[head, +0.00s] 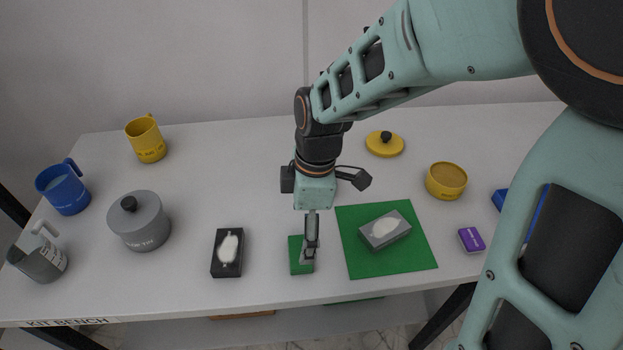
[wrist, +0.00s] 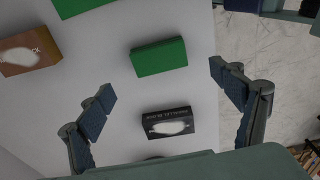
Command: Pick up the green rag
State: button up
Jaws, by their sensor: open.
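The green rag, a small folded block-like pad, lies on the bench near its front edge. It shows in the head view (head: 297,262), partly covered by my gripper (head: 314,228), and whole in the wrist view (wrist: 160,57). My gripper is open and empty, pointing down above the bench. In the wrist view my gripper (wrist: 162,83) has its fingers wide apart, and the rag appears between and just beyond the fingertips. No contact with the rag shows.
A black box (head: 227,253) lies left of the rag; it also shows in the wrist view (wrist: 167,122). A flat green mat (head: 405,258) bearing a grey box (head: 384,230) lies to the right. A brown box (wrist: 30,50) shows in the wrist view. A grey pot (head: 140,222) stands further left.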

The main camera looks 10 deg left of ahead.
aim_at(299, 252)
jog(key=f, duration=0.7)
jog(key=shift+s+a+f, duration=0.1)
jog(key=shift+a+f, duration=0.05)
jog(key=shift+a, duration=0.2)
jog(key=shift+c, duration=0.6)
jog(key=c, duration=0.9)
jog(key=shift+c, duration=0.2)
